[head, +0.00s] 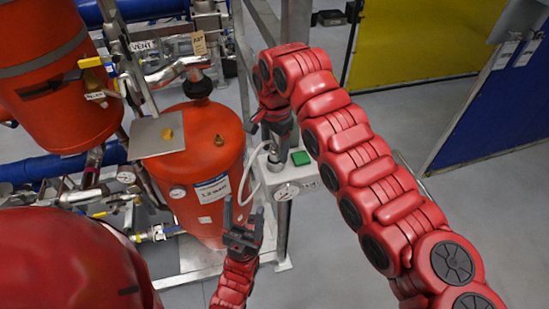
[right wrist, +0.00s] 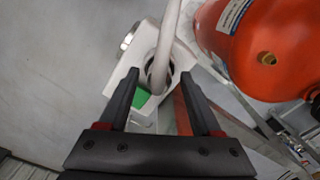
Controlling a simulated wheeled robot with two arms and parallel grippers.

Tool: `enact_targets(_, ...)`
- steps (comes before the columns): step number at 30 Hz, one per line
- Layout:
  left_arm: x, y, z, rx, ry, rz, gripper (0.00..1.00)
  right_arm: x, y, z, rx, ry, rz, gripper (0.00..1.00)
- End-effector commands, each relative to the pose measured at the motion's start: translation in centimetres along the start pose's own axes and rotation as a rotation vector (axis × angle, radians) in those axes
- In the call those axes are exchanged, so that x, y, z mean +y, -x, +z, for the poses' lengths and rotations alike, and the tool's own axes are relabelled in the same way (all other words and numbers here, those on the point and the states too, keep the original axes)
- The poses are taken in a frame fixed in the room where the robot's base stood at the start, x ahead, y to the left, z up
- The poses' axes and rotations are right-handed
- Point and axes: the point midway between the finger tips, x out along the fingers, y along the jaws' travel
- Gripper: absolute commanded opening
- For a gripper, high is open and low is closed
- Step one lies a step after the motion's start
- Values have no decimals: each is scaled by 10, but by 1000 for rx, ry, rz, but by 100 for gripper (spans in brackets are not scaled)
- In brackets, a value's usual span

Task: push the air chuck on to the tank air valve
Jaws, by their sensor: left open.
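The tank (head: 206,170) is an orange cylinder. Its brass air valve (head: 219,140) stands on the tank's top and also shows in the right wrist view (right wrist: 267,58). My right gripper (head: 281,138) points down over a grey box (head: 306,183). In the right wrist view its fingers (right wrist: 160,75) are apart, either side of a pale hose (right wrist: 166,45) that enters a dark round opening on the box. The air chuck is not clearly distinguishable there; the gripper and hose partly hide that spot. My left gripper (head: 242,217) is open and empty in front of the tank.
The box has a gauge (head: 287,191) and a green patch (head: 300,158). A metal frame post (head: 284,225) stands beneath it. Pipes and a second orange vessel (head: 50,85) crowd the left. A grey plate (head: 157,136) lies beside the valve. Open floor lies right.

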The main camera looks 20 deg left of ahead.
Motion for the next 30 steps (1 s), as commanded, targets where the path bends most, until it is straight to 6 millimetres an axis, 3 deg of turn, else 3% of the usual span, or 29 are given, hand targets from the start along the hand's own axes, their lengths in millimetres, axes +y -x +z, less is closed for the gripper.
enact_targets(1,0,0,0,0,0,0,65,0,0,0,0,0,0,55)
enact_targets(9,0,0,0,0,0,0,65,0,0,0,0,0,0,7)
enact_targets(17,0,-2,0,0,0,0,65,0,6,0,1,0,0,6)
enact_targets(30,0,-10,-2,0,0,0,65,0,36,0,2,0,-2,6)
